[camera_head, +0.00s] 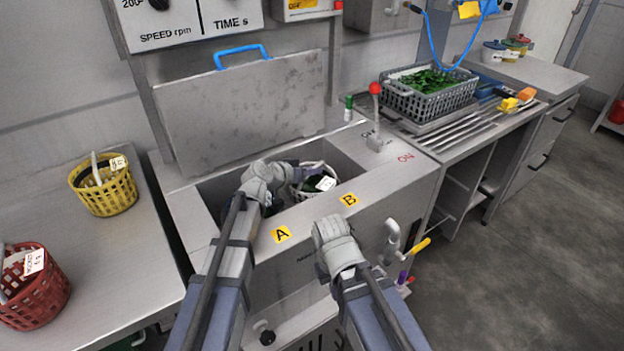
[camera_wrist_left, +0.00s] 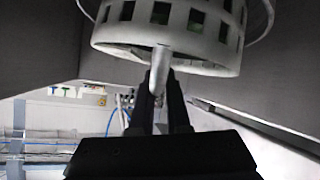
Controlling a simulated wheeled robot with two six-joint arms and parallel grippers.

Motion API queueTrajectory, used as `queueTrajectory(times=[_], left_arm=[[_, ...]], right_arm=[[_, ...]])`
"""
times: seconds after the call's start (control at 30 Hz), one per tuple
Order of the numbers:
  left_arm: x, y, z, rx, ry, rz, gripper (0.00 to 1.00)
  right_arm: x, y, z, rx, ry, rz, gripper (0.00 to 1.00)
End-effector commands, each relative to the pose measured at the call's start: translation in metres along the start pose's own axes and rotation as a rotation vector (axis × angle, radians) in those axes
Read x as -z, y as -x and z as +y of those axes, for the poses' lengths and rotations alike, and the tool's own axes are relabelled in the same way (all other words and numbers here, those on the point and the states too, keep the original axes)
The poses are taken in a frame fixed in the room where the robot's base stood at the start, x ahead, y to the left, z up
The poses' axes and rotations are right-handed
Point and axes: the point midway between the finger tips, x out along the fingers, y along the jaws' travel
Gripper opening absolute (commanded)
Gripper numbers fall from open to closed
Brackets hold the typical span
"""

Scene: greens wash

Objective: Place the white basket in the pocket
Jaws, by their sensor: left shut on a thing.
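The white basket (camera_head: 325,171) is in the opening of the steel wash tub (camera_head: 215,191), on its right side, behind the yellow B label (camera_head: 349,199). Dark greens and a white tag show in it. My left gripper (camera_head: 290,176) is over the tub, shut on the basket's grey handle. In the left wrist view the basket (camera_wrist_left: 205,50) is close above the gripper (camera_wrist_left: 163,85), with the handle between the fingers. The basket's base and the pocket's floor are hidden in the head view. My right gripper (camera_head: 333,236) is in front of the tub's front edge; its fingers are not clear.
The tub's lid (camera_head: 240,110) stands open behind it. A yellow basket (camera_head: 104,187) and a red basket (camera_head: 35,290) stand on the left counter. A grey crate of greens (camera_head: 430,95) is on the right drainer. A red-topped lever (camera_head: 375,105) stands near the tub's right end.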

Motion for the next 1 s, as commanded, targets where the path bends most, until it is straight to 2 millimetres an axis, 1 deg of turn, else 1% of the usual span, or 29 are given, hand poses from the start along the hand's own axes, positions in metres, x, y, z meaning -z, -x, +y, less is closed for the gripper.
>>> queueTrajectory(times=[0.03, 0.37, 0.4, 0.63, 0.67, 0.93, 1.0], left_arm=[[-0.0067, -0.0037, -0.0022, 0.000, 0.001, 0.002, 0.00], [-0.0060, -0.0033, -0.0017, 0.000, 0.001, 0.001, 0.00], [-0.0065, -0.0034, -0.0018, 0.000, 0.000, 0.000, 0.17], [-0.0062, -0.0033, -0.0017, 0.000, 0.000, 0.000, 0.42], [-0.0062, -0.0033, -0.0017, 0.000, 0.000, 0.000, 0.44], [-0.0053, -0.0028, -0.0015, 0.000, 0.000, 0.000, 0.44], [-0.0052, 0.0004, -0.0013, 0.000, 0.000, 0.000, 0.44]], right_arm=[[0.0005, -0.0083, -0.0008, 0.000, 0.000, 0.000, 0.00], [0.0004, -0.0072, -0.0007, 0.000, 0.000, 0.000, 0.00], [0.0004, -0.0074, -0.0007, 0.000, 0.000, 0.000, 0.00], [0.0004, -0.0071, -0.0007, 0.000, 0.000, 0.000, 0.00], [0.0004, -0.0071, -0.0007, 0.000, 0.000, 0.000, 0.00], [0.0004, -0.0061, -0.0006, 0.000, 0.000, 0.000, 0.00], [0.0003, -0.0046, -0.0004, 0.000, 0.000, 0.000, 0.00]])
